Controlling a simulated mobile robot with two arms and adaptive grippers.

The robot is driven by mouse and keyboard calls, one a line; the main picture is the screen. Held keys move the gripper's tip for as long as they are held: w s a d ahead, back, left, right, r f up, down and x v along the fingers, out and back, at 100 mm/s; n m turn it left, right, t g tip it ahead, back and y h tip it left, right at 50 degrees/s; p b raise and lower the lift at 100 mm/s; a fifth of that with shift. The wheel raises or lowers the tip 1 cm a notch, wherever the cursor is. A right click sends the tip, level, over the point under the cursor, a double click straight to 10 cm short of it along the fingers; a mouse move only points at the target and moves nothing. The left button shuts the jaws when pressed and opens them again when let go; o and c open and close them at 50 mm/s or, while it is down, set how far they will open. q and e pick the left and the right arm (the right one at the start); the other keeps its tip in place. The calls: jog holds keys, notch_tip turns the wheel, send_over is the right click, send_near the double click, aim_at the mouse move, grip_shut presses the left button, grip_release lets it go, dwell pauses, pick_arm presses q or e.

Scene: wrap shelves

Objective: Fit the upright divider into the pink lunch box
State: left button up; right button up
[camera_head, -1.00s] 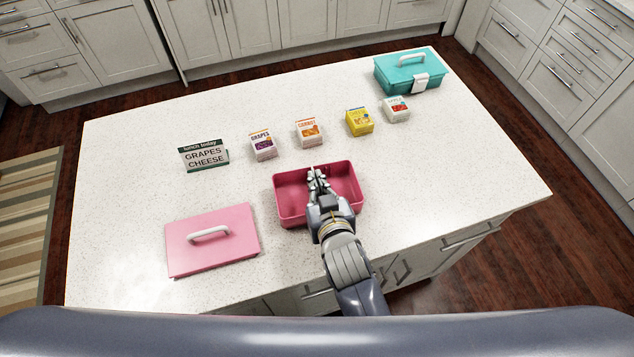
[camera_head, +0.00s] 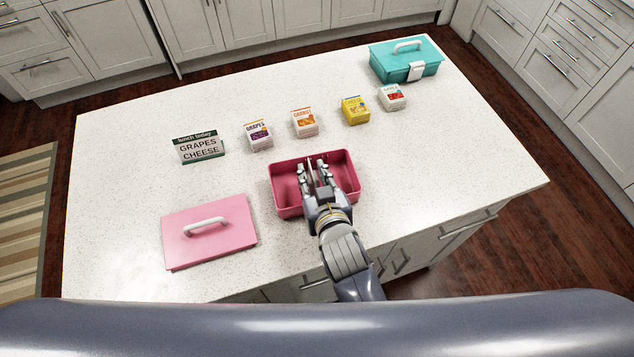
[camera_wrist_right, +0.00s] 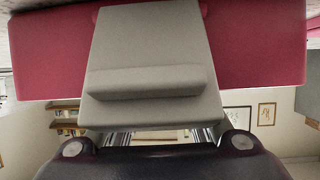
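The open pink lunch box (camera_head: 281,198) stands near the front middle of the counter. My right gripper (camera_head: 315,168) reaches down into it from the front, with its fingers spread apart. A thin upright strip, which looks like the divider (camera_head: 312,176), shows between the fingers inside the box. Its lower edge is hidden, so I cannot tell how it is seated. In the right wrist view a grey finger (camera_wrist_right: 150,60) covers the middle, with a pink panel (camera_wrist_right: 55,55) behind it; I cannot tell if this is box or divider. My left gripper is out of view.
The pink lid (camera_head: 235,237) lies left of the box. Behind stand the lunch sign (camera_head: 200,148), grapes carton (camera_head: 259,136), carrot carton (camera_head: 304,123), yellow cheese carton (camera_head: 355,111), another small carton (camera_head: 392,98) and a closed teal box (camera_head: 400,65). The counter's left side is clear.

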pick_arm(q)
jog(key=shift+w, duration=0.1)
pick_arm(e)
jog(key=v, duration=1.1)
jog(key=shift+s+r, duration=0.15)
jog(key=shift+s, duration=0.2)
jog(key=shift+d, duration=0.1)
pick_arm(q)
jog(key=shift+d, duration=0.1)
pick_arm(e)
jog(key=shift+s, duration=0.1)
